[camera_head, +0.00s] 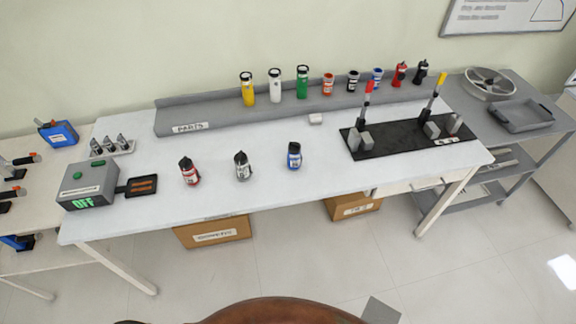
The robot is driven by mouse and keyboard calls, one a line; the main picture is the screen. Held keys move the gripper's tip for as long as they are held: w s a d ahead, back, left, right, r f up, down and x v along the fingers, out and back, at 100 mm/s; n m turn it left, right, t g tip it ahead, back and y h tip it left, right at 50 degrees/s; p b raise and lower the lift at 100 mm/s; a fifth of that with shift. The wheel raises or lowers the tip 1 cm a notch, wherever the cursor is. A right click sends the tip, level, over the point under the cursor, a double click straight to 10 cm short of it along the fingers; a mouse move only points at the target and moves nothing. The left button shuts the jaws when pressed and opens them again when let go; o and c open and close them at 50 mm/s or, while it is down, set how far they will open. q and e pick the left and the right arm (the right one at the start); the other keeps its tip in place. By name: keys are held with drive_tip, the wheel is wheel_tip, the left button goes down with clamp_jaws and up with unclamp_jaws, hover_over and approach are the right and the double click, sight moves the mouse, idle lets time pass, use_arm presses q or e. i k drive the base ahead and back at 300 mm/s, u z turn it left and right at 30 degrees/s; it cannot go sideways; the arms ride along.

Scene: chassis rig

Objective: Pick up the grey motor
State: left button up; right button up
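The grey motor (242,167) stands upright on the white worktable (330,185), near the middle of its front half. It is a small silver-grey cylinder with a dark top and a pale label. A red motor (189,172) stands to its left and a blue motor (294,156) to its right, both apart from it. Nothing is holding the grey motor, and nothing covers it. Neither of my grippers is in view.
A grey parts shelf (222,115) along the back holds several coloured cylinders. A black fixture plate (395,140) with upright levers lies at the right. A grey box (88,186) reading OFF sits at the left. The table around the three motors is clear.

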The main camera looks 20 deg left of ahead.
sight(244, 172)
drive_tip(key=z, duration=0.2)
drive_tip(key=i, duration=0.45)
drive_tip(key=u, duration=2.2)
